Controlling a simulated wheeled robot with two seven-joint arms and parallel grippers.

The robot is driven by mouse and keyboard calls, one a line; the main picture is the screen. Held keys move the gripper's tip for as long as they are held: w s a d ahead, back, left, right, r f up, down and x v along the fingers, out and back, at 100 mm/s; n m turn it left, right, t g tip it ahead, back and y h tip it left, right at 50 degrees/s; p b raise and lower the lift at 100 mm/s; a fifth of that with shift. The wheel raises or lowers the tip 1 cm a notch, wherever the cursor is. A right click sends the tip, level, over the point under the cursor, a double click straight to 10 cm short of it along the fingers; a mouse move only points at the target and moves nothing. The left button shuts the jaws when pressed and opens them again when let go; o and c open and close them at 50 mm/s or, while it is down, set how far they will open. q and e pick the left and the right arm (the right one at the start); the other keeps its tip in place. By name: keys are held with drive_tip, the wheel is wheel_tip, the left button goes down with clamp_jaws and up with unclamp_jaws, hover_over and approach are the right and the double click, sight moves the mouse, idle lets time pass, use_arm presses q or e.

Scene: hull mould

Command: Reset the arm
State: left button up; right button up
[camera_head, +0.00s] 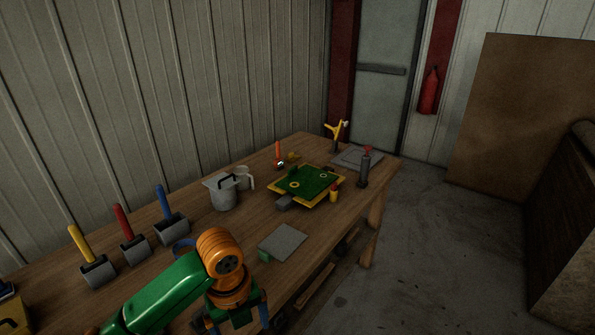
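My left arm, green with orange joints, reaches in from the bottom left over the table's near edge. Its gripper (234,318) points down at the bottom of the view, with blue fingers set wide apart; it looks open, and the fingertips are cut off by the frame. I see nothing held in it. A grey plate (283,242) lies on the table just beyond it to the right. My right gripper is not in view.
The wooden table (250,218) holds scoops with yellow (80,243), red (124,221) and blue (163,201) handles, a grey jug (222,193), a green-and-yellow mould (308,186) and a dark cylinder (363,170). Open floor (430,260) lies to the right.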

use_arm(q)
drive_tip(key=s+d+f+n+t+h, duration=0.3)
drive_tip(key=s+f+n, duration=0.4)
drive_tip(key=n, duration=0.6)
drive_tip(key=s+a+f+n+y, duration=0.35)
drive_tip(key=s+a+n, duration=0.35)
drive_tip(key=a+n, duration=0.5)
wheel_tip(320, 180, down, 17)
drive_tip(key=s+d+n, duration=0.2)
drive_tip(key=n, duration=0.1)
drive_tip(key=s+a+f+g, duration=0.2)
drive_tip(key=s+f, duration=0.9)
drive_tip(key=s, duration=0.1)
drive_tip(key=shift+s+m, duration=0.25)
drive_tip(key=shift+m, duration=0.05)
